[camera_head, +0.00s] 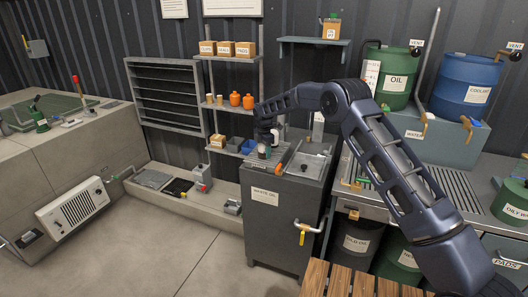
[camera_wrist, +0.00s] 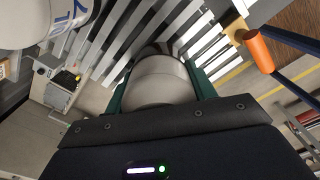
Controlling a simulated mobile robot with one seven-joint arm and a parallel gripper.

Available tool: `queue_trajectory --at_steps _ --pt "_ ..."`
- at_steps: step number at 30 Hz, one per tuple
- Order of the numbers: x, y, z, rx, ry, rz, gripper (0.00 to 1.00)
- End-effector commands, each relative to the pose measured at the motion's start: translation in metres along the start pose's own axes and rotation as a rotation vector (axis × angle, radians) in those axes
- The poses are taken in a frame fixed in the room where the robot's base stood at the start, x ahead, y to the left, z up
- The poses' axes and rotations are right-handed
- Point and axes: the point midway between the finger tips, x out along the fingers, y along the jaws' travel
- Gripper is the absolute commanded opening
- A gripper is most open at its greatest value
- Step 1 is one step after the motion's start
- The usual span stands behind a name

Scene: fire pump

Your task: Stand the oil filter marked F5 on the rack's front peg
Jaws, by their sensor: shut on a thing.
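My gripper (camera_head: 265,143) is shut on a grey cylinder, which looks like an oil filter (camera_wrist: 160,82). In the wrist view it sits between the dark green fingers, and no marking on it can be read. In the head view the gripper is above the left side of the waste oil cabinet top, and the filter (camera_head: 264,152) shows only as a small pale shape under it. Another pale cylinder with blue lettering (camera_wrist: 50,18) is at the wrist view's top left, cut off by the edge. Pale slats lie below the held filter in the wrist view. I cannot make out the rack's front peg.
The waste oil cabinet (camera_head: 270,212) has a grey lidded top and a yellow-handled tap (camera_head: 304,231). Shelves (camera_head: 227,112) with boxes and orange jars stand behind. A metal jug (camera_head: 201,178) is on the low ledge. Bare floor lies in front at left.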

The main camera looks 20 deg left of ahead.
Motion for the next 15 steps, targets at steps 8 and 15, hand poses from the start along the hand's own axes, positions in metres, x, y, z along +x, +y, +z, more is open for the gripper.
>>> queue_trajectory --at_steps 8,15 --pt "0.0001 0.0003 0.0005 0.000 0.000 0.001 0.22" --pt "0.0021 0.0002 0.0005 0.000 -0.001 0.001 0.77"
